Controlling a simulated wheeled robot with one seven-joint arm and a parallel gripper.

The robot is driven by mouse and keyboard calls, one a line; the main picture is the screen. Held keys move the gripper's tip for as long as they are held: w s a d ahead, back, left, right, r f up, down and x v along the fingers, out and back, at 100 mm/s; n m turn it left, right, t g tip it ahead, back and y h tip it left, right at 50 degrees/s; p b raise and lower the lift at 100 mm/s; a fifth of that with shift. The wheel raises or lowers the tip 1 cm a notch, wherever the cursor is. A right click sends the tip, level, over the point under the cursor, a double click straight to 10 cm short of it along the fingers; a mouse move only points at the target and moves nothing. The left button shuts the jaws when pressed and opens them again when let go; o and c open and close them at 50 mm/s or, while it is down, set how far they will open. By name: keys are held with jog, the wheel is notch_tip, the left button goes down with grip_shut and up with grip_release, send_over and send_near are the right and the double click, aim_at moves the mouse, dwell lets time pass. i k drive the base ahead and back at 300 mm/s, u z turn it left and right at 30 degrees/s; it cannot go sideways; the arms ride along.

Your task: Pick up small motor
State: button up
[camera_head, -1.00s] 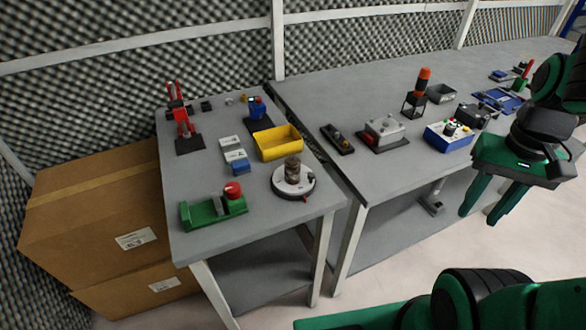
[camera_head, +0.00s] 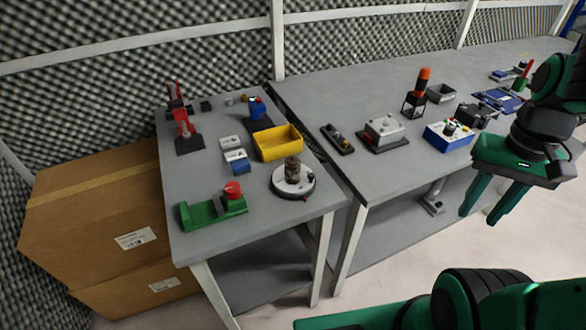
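No thing in view is plainly labelled as the small motor, and I cannot tell for sure which one it is. A small blue upright part (camera_head: 257,107) stands on a dark pad at the back of the left table. A brownish cylinder (camera_head: 292,170) stands on a round white base (camera_head: 293,183) near that table's right edge. My gripper (camera_head: 479,218) hangs at the right of the view, its two green fingers apart and pointing down. It is empty, in front of the right table's edge and well away from both parts.
The left table (camera_head: 195,240) also bears a yellow bin (camera_head: 278,143), a green fixture with a red knob (camera_head: 213,208) and a red clamp (camera_head: 184,125). The right table (camera_head: 365,185) bears a grey box (camera_head: 384,131) and a blue button box (camera_head: 448,135). Cardboard boxes (camera_head: 90,205) stand left.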

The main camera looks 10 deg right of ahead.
aim_at(292, 164)
jog(key=u, duration=1.45)
jog(key=k, duration=0.85)
jog(key=u, duration=0.15)
jog(key=i, duration=0.5)
